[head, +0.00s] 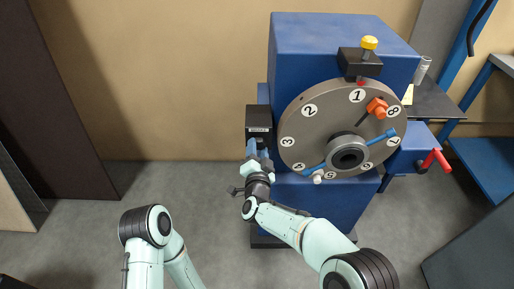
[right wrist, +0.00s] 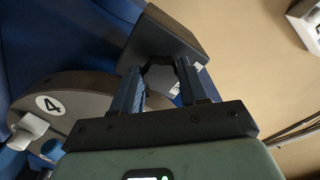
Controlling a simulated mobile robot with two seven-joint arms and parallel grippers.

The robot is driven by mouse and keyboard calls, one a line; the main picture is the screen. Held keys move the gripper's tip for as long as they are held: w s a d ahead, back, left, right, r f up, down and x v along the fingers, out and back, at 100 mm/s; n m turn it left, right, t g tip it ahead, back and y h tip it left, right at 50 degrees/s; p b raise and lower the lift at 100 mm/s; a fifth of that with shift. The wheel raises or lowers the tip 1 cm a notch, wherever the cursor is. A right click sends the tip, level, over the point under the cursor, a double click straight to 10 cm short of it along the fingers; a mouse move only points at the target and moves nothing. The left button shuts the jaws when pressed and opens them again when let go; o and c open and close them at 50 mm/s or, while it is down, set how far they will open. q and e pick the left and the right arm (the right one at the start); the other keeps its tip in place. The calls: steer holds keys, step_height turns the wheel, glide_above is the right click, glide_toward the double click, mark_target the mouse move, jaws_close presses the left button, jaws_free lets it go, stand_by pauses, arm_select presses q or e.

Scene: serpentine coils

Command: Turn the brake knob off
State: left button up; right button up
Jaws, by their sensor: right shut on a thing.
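The black brake box (head: 258,117) with a small label is on the left side of the blue machine (head: 320,45). My right gripper (head: 257,146) is at the lower front of this box, its blue fingers pointing up at it. In the right wrist view the box (right wrist: 165,38) is just beyond the fingertips. The dark brake knob (right wrist: 160,79) is between the two fingers, and the gripper is shut on it. In the head view the knob is hidden behind the gripper, and I cannot read its setting. My left gripper is out of view.
A large numbered grey dial (head: 310,128) with blue arms and an orange clamp (head: 377,107) is close right of my right gripper. A yellow-topped knob (head: 369,43) is above it. A red handle (head: 435,160) is at the right. The floor left of the machine is clear.

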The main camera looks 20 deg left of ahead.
steer(key=n+p, duration=0.1)
steer(key=n, duration=0.3)
steer(key=shift+n+p, duration=0.3)
steer(key=n+p, duration=0.1)
steer(key=n, duration=0.3)
steer(key=shift+d+p, duration=0.15)
steer(key=shift+p, duration=0.15)
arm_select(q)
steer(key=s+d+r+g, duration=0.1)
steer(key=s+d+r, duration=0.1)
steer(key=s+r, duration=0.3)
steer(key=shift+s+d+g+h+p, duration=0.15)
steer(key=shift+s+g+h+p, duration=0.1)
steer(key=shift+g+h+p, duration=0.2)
arm_select(e)
steer(key=shift+n, duration=1.7)
steer(key=shift+d, duration=0.1)
steer(key=o, duration=1.1)
steer(key=shift+c, duration=0.2)
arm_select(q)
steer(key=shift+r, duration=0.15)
arm_select(e)
steer(key=v, duration=1.3)
steer(key=shift+s, duration=0.15)
